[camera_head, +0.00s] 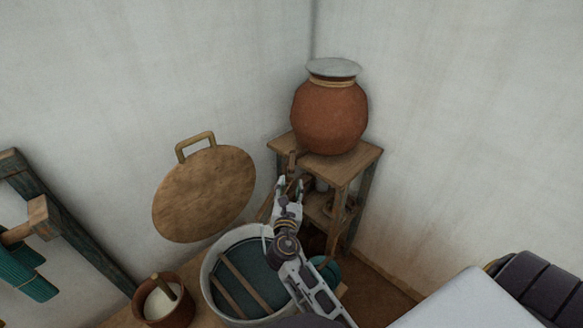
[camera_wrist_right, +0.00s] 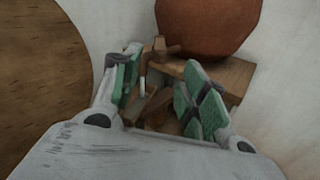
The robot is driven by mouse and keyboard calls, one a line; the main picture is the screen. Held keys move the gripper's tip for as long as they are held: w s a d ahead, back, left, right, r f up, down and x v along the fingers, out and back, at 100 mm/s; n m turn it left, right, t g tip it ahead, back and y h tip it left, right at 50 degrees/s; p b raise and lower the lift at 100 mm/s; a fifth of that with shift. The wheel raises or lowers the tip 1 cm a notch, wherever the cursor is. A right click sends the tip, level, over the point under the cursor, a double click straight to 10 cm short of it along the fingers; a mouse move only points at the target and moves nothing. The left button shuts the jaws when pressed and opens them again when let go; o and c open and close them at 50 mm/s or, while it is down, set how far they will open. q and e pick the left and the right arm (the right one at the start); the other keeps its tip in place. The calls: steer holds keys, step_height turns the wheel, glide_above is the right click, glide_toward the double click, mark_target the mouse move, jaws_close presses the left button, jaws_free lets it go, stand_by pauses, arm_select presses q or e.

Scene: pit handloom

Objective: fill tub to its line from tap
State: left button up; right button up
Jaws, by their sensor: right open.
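A reddish clay pot (camera_head: 330,115) with a grey lid stands on a wooden stand (camera_head: 345,165) in the corner. A brown tap (camera_head: 292,160) sticks out at its lower left; it also shows in the wrist view (camera_wrist_right: 158,48). A round pale-rimmed tub (camera_head: 208,282) stands below and left of the stand, dark teal inside, with wooden slats across it. Its fill line cannot be made out. My right gripper (camera_head: 288,186) is open, just below the tap, its green-padded fingers (camera_wrist_right: 165,88) apart. Whether it touches the tap, I cannot tell. My left gripper is out of view.
A round wooden lid with a handle (camera_head: 205,195) is at the wall behind the tub. A small brown pot (camera_head: 165,302) with pale contents and a stick stands left of the tub. Teal yarn (camera_head: 28,275) hangs from a wooden frame at far left. Walls close the corner.

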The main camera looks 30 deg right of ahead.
mark_target(291, 172)
steer(key=shift+p+x, duration=0.55)
steer(key=shift+x, duration=4.8)
steer(key=shift+d, duration=0.1)
steer(key=shift+c, duration=0.2)
jaws_close()
